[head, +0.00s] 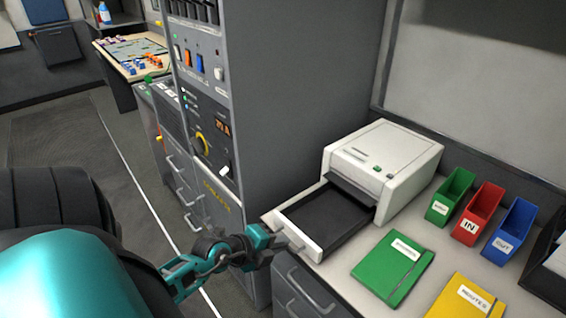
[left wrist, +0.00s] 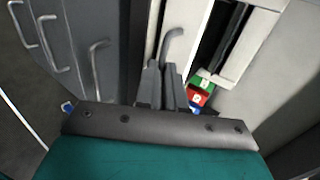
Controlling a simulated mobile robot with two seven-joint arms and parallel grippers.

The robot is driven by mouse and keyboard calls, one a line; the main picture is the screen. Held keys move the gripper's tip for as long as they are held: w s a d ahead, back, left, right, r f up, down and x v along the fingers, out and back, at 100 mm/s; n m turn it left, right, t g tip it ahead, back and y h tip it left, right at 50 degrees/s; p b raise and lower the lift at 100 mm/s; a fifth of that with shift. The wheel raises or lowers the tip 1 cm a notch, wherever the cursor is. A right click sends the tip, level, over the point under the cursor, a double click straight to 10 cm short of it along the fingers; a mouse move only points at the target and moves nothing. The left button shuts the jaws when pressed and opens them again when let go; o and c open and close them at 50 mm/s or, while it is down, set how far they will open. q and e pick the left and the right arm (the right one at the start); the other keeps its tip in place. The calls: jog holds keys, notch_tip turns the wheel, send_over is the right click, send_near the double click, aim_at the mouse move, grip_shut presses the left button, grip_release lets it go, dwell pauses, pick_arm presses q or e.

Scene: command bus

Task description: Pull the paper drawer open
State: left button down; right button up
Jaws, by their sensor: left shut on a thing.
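The white printer (head: 385,160) stands on the counter at the right of the grey equipment rack. Its paper drawer (head: 325,222) sticks out at the front left, with a dark empty tray inside and a white front. My left gripper (head: 279,240) is at the drawer's front and shut on its handle. In the left wrist view the two grey fingers (left wrist: 163,88) close around the lower end of the grey drawer handle (left wrist: 175,42). The fingers partly hide the handle. My right gripper is in neither view.
A green folder (head: 393,268) and a yellow folder (head: 467,298) lie on the counter before the printer. Green (head: 450,196), red (head: 479,213) and blue (head: 510,232) bins stand at its right. Cabinet handles (head: 310,292) stick out below the counter edge.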

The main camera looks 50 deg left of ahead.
pick_arm(q)
jog(key=s, duration=0.8)
jog(key=shift+a, duration=0.25)
jog(key=shift+f, duration=0.1)
jog(key=c, duration=1.3)
grip_release()
jog(key=shift+s+a+r, duration=0.1)
jog(key=shift+s+r, duration=0.4)
jog(key=shift+r, duration=0.7)
jog(key=shift+s+r, duration=0.5)
jog(key=shift+r, duration=0.7)
jog(key=shift+s+a+r, duration=0.1)
jog(key=shift+s+r, duration=0.4)
jog(key=shift+r, duration=0.7)
